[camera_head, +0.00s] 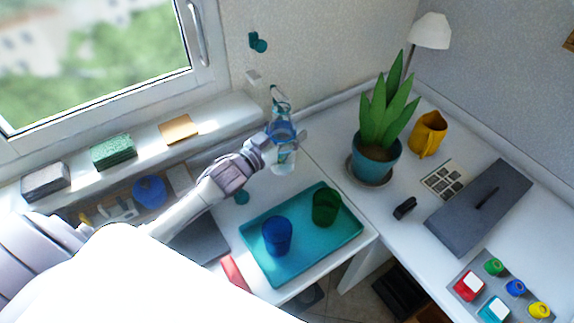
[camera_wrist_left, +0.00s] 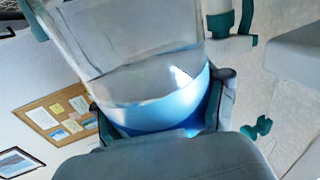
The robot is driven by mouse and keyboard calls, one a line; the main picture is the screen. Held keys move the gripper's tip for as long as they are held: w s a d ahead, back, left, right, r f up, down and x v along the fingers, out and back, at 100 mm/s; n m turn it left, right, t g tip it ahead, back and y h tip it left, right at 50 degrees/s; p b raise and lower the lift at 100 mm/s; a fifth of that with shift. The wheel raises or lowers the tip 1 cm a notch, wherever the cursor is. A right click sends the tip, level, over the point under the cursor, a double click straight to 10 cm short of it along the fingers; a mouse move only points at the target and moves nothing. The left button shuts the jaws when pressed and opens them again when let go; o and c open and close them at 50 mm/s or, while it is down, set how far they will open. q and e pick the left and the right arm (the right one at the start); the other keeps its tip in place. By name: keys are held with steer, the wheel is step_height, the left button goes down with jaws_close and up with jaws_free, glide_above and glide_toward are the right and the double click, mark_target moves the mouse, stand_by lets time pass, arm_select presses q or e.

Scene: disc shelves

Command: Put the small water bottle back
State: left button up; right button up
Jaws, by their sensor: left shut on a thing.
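The small water bottle (camera_head: 284,160) is clear with a blue band and stands roughly upright in the head view, above the corner between the window sill and the desk. My left gripper (camera_head: 283,133) is shut around its middle. In the left wrist view the bottle (camera_wrist_left: 130,50) fills the space between the fingers, with its blue band (camera_wrist_left: 160,112) low in the grip. Teal parts (camera_wrist_left: 232,25) show beside the bottle there; I cannot tell whether they touch it. My right gripper is not in view.
A teal wall hook (camera_head: 258,42) is on the wall behind the bottle. A teal tray (camera_head: 298,268) with a blue cup (camera_head: 277,236) and a green cup (camera_head: 326,207) lies in front. A potted plant (camera_head: 376,150) stands to the right. The sill (camera_head: 235,108) holds several blocks.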

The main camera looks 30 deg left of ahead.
mark_target(291, 150)
arm_select(q)
steer(key=f, duration=0.2)
steer(key=d+f, duration=0.1)
steer(key=f, duration=0.1)
step_height(291, 150, down, 3)
steer(key=shift+a+f, duration=0.1)
steer(key=shift+f, duration=0.15)
steer(key=shift+s+f, duration=0.1)
steer(key=shift+f, duration=0.05)
steer(key=o, duration=1.6)
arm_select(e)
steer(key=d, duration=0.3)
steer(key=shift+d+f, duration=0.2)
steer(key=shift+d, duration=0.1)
arm_select(q)
steer(key=shift+o, duration=0.2)
